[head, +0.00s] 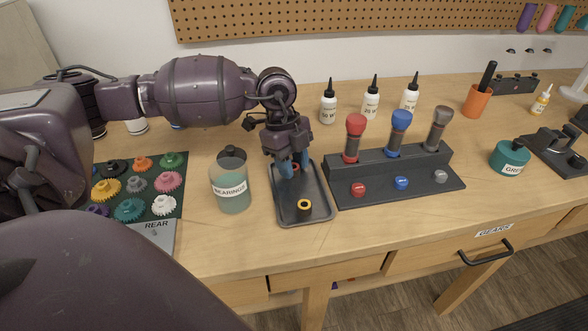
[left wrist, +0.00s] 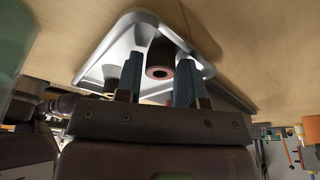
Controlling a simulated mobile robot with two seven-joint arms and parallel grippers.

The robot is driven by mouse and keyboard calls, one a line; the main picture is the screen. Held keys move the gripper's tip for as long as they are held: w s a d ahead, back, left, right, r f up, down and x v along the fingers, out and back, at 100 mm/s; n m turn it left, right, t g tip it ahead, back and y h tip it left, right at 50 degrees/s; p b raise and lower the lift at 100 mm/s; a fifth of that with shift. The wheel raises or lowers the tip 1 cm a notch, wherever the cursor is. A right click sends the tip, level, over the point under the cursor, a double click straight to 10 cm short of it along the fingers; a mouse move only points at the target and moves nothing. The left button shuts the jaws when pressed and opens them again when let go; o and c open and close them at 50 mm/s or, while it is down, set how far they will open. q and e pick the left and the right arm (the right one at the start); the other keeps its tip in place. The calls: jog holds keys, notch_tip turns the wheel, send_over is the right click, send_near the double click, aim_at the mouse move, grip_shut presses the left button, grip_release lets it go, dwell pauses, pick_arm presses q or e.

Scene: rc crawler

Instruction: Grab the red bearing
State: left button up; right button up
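The dark tray (head: 287,208) lies on the bench with two small ring bearings in it. The red bearing (head: 295,167) is toward the tray's far end, partly hidden by my fingers. A yellow-orange bearing (head: 304,204) lies nearer the front. My left gripper (head: 293,166) points down over the far part of the tray. In the left wrist view its blue fingers (left wrist: 158,82) stand apart, with the reddish ring of the bearing (left wrist: 160,73) in the gap between them. I cannot tell whether either finger touches it. My right gripper is not in view.
A bearings jar (head: 231,182) stands just left of the tray. A dark stand (head: 350,171) with red, blue and grey drivers is close on the right. A gear board (head: 178,196) lies farther left; white bottles (head: 328,104) stand behind. Bench in front of the tray is clear.

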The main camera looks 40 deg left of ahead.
pick_arm(q)
jog(key=c, duration=0.5)
jog(key=shift+c, duration=0.2)
